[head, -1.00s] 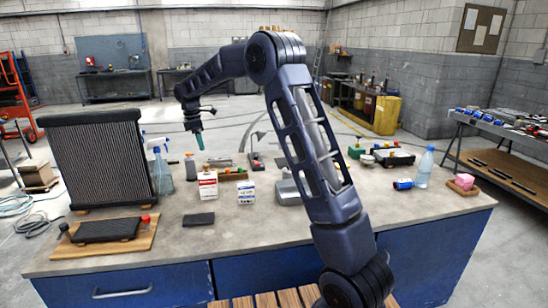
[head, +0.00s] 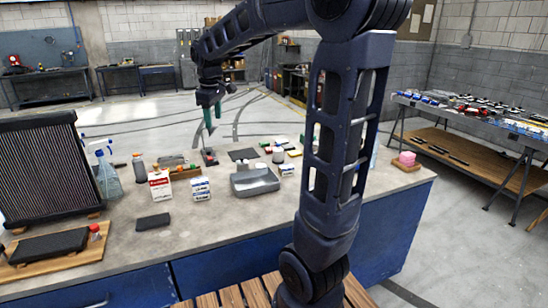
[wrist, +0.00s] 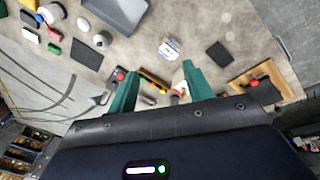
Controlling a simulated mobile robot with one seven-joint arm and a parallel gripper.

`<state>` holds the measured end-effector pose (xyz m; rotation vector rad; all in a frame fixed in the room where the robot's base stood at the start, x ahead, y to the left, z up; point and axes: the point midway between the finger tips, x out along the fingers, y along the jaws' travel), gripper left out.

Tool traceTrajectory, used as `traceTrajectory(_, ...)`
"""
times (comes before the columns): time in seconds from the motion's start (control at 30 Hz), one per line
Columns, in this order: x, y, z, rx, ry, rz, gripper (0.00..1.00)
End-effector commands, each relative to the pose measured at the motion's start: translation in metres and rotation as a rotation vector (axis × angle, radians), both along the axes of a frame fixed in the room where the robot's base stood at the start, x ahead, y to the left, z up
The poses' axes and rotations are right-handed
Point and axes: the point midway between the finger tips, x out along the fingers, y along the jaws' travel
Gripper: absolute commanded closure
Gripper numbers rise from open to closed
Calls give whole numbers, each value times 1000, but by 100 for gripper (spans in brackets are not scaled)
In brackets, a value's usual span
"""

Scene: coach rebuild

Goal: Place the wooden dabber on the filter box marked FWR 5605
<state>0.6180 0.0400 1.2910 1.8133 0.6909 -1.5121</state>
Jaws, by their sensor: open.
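My gripper (head: 213,116) hangs beyond the far side of the workbench, with its green fingers apart and empty. In the wrist view my gripper (wrist: 158,86) shows nothing held between the fingers. A white and red box (head: 160,186) and a white and blue box (head: 200,189) stand upright on the bench. A smaller white and blue box (head: 287,170) stands farther right. The markings are too small to read, so I cannot tell which is FWR 5605. I cannot make out the wooden dabber for certain; a low wooden tray (head: 185,173) sits behind the boxes.
A grey metal tray (head: 255,188) stands right of the boxes. A black pad (head: 153,221) lies in front. A large dark filter panel (head: 40,165) and spray bottle (head: 107,178) stand left. The bench's front middle (head: 215,225) is clear.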

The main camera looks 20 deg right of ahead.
Motion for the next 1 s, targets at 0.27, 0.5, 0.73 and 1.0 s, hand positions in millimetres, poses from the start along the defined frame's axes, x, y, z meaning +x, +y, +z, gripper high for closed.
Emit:
traceTrajectory(0.27,-81,-54,-1,77,-70,-270,49)
traceTrajectory(0.5,-148,-89,-18,151,-127,-502,49)
traceTrajectory(0.73,-206,-110,-45,223,-176,-708,49)
traceTrajectory(1.0,-238,-120,-65,270,-205,-831,49)
